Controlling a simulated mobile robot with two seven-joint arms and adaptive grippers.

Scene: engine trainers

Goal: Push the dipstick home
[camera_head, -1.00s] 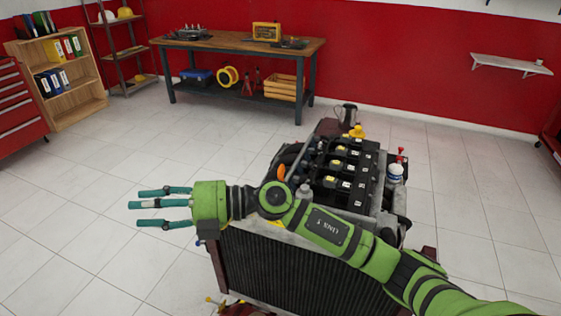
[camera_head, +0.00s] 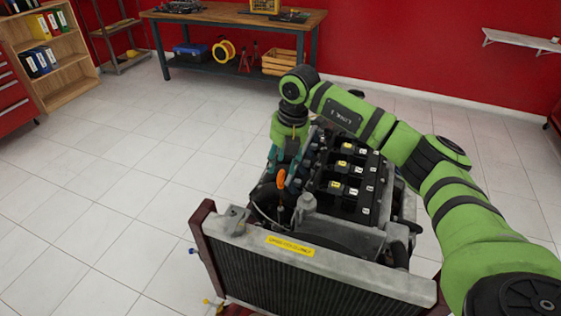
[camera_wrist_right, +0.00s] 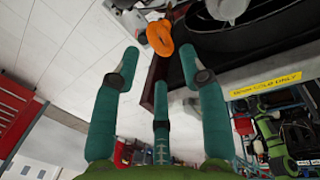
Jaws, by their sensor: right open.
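The dipstick's orange handle (camera_head: 281,179) stands up at the left side of the engine (camera_head: 345,170), behind the radiator. In the right wrist view the orange loop (camera_wrist_right: 160,37) shows just beyond my fingertips, apart from them. My right gripper (camera_head: 281,156) points down beside the engine, close to the handle, partly hidden by its own wrist. In the wrist view its teal fingers (camera_wrist_right: 164,72) are spread with nothing between them. How far the dipstick sits in its tube is hidden. My left gripper is not in view.
The radiator (camera_head: 330,270) with a yellow label stands in front of the engine. Black coils with yellow tags (camera_head: 345,165) lie right of the handle, under my right arm. A workbench (camera_head: 235,22) stands at the back. The tiled floor (camera_head: 110,210) on the left is clear.

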